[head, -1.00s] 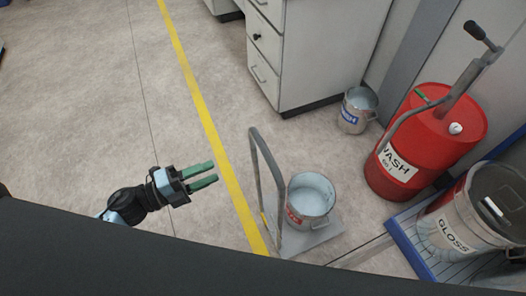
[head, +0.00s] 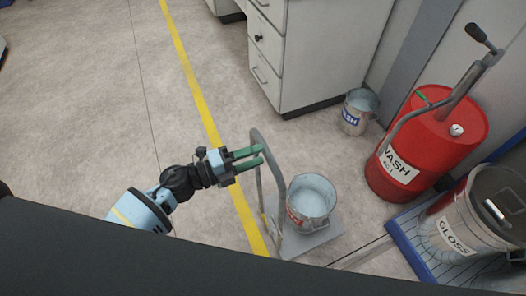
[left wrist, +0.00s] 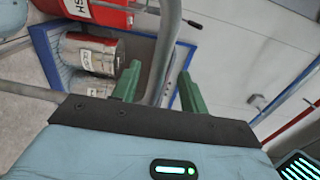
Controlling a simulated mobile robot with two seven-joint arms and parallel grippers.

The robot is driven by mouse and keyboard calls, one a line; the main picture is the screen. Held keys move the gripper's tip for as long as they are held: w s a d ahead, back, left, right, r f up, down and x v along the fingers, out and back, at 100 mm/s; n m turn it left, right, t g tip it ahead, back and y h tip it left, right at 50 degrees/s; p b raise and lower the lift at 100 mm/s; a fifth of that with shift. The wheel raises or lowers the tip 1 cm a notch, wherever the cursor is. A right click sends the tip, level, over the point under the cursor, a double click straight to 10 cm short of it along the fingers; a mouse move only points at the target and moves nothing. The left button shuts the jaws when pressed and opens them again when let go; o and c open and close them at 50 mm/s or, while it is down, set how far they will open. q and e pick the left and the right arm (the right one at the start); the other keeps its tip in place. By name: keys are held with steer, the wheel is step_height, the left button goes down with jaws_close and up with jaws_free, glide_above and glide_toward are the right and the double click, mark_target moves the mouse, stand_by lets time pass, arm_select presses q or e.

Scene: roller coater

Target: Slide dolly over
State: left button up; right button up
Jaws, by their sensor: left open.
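The dolly (head: 318,238) is a low grey platform on the floor with an upright grey hoop handle (head: 275,185) on its left side. A metal bucket (head: 311,197) with a red label stands on the platform. My left gripper (head: 261,157) is open, its green fingers pointing right at the upper part of the handle. In the left wrist view a grey bar of the handle (left wrist: 167,50) runs between the two green fingers (left wrist: 157,90). Whether the fingers touch the bar I cannot tell. My right gripper is not in view.
A red WASH drum (head: 424,150) with a hand pump stands to the right. A GLOSS can (head: 470,220) sits on a blue-edged pallet (head: 408,240). A white drawer cabinet (head: 305,60) and a small bucket (head: 357,112) stand behind. Floor left of the yellow line (head: 207,120) is clear.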

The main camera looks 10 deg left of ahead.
mark_target(267, 152)
arm_select(q)
steer(key=shift+x, duration=2.1)
steer(key=shift+c, duration=0.3)
jaws_close()
